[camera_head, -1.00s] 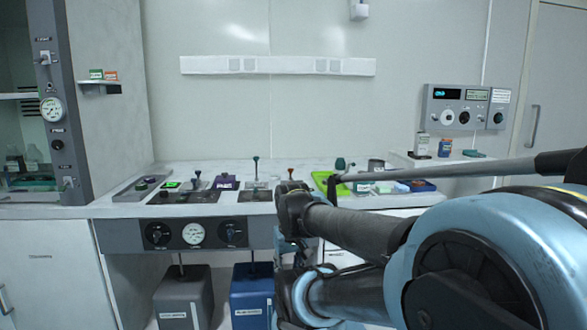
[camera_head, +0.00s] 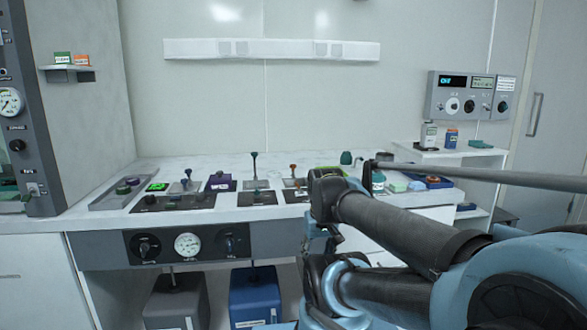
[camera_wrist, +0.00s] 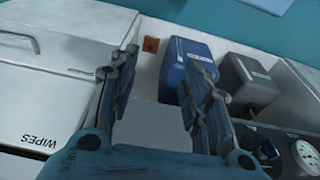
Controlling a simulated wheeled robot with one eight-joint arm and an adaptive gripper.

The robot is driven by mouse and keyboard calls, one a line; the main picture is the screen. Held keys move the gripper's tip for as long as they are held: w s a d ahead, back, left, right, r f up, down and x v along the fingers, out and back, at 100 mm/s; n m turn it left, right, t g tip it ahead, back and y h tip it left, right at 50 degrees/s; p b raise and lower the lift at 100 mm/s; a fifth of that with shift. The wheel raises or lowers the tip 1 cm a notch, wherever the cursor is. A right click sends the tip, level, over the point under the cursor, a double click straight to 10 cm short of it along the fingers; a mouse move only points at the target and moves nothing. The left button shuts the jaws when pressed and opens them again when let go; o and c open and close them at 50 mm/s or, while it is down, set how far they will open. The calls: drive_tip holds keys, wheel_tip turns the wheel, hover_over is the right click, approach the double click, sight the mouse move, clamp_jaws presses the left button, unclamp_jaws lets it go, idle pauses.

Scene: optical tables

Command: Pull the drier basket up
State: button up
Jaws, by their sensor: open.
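I cannot tell for sure which thing is the drier basket. On the bench, a dark-knobbed upright handle (camera_head: 254,168) and an orange-knobbed upright handle (camera_head: 293,171) rise from inset stations. A small grey upright piece (camera_head: 187,178) stands left of a purple block (camera_head: 220,181). My gripper (camera_wrist: 163,62) is open in the wrist view, with nothing between its fingers. It points at the area under the bench, away from the bench-top handles. In the head view my arm hides part of the bench's right side.
Under the bench stand a blue container (camera_head: 255,294) and a grey container (camera_head: 176,300). The front panel has a gauge (camera_head: 187,245) and knobs. A white bin lettered WIPES (camera_wrist: 55,90) is left of my fingers. A blue tray (camera_head: 432,180) lies at right.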

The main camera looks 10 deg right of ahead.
drive_tip(key=w+r, duration=1)
drive_tip(key=r, duration=0.2)
wheel_tip(320, 180, up, 18)
drive_tip(key=n+g, duration=0.2)
drive_tip(key=n, duration=0.1)
hover_over(293, 165)
drive_tip(key=f, duration=1.6)
drive_tip(key=shift+w+f, duration=0.2)
drive_tip(key=shift+w, duration=0.05)
clamp_jaws()
